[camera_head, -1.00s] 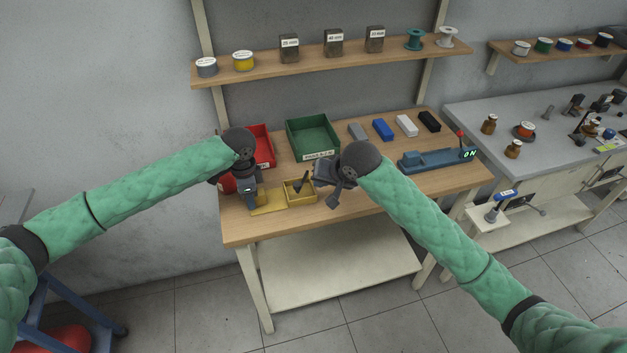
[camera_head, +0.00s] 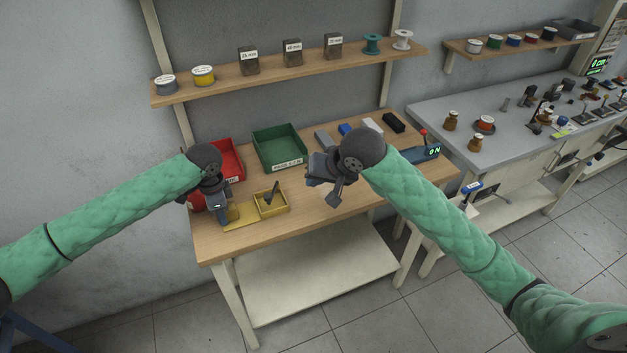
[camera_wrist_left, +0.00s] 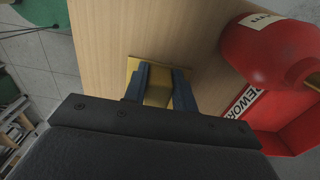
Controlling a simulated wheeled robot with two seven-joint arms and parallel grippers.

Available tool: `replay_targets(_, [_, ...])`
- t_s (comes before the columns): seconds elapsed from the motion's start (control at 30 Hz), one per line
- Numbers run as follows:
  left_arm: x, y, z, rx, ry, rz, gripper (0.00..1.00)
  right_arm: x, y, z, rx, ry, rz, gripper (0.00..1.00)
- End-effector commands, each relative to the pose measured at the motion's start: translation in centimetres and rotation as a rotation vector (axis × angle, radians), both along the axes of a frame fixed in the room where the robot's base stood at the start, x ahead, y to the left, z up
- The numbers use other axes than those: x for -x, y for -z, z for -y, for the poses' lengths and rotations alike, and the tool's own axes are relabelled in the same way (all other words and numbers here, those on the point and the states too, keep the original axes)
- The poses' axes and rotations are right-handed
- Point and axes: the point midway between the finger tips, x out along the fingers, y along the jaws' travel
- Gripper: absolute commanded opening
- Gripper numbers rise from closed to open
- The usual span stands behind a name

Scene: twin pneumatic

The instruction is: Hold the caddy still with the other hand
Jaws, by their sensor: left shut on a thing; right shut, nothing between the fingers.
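The yellow caddy has an open box (camera_head: 271,206) with a dark upright piece in it and a flat plate (camera_head: 243,215) on its left side. It rests on the wooden table. My left gripper (camera_head: 229,213) is at the plate end, its fingers on either side of a raised yellow part. The left wrist view shows this yellow part (camera_wrist_left: 158,93) between the blue fingers, above the yellow plate. My right gripper (camera_head: 325,186) is shut and empty, above the table to the right of the caddy and apart from it.
A red bin (camera_head: 229,160) stands behind my left gripper, with a green bin (camera_head: 279,148) beside it. A red rounded object (camera_wrist_left: 268,50) is close by in the left wrist view. A blue device with a red knob (camera_head: 425,152) is at the table's right.

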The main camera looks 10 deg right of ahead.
Motion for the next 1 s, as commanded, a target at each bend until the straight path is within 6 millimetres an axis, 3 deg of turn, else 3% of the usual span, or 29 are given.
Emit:
replay_targets(0.17, [0.0, 0.0, 0.0, 0.0, 0.0, 0.0, 0.0, 0.0, 0.0, 0.0, 0.0, 0.0, 0.0, 0.0])
replay_targets(0.2, [0.0, 0.0, 0.0, 0.0, 0.0, 0.0, 0.35, 0.0, 0.0, 0.0, 0.0, 0.0, 0.0, 0.0])
replay_targets(0.3, [0.0, 0.0, 0.0, 0.0, 0.0, 0.0, 0.52, 0.0, 0.0, 0.0, 0.0, 0.0, 0.0, 0.0])
replay_targets(0.67, [0.0, -0.4, 0.0, 0.001, 0.0, 0.001, 0.52, 0.0, 0.0, 0.0, 0.0, 0.0, 0.0, 0.0])
replay_targets(0.83, [0.0, -2.4, 0.0, 0.0, 0.001, 0.002, 0.52, 0.0, 0.0, 0.0, 0.0, 0.0, 0.0, 0.0])
replay_targets(1.0, [-0.1, -5.7, 0.0, 0.001, 0.001, 0.003, 0.52, 0.0, 0.0, 0.0, 0.0, 0.0, 0.0, 0.0])
